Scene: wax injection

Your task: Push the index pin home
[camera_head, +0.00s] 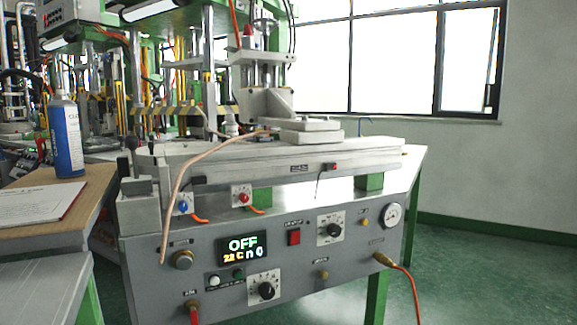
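The wax injection machine (285,165) stands in the middle, with a grey control panel in front. At the left end of its bed, a dark-knobbed upright part (132,145) rises beside another dark-topped part (123,166). I cannot tell which of these, if either, is the index pin, or how deep it sits. A stacked grey block (310,131) lies on the bed under the vertical press column (262,75). My gripper is not in view.
A blue and white bottle (66,138) and a paper sheet (38,203) are on the wooden table (92,205) at left. An orange hose (412,290) hangs from the panel's right side. The green floor (490,270) at right is clear.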

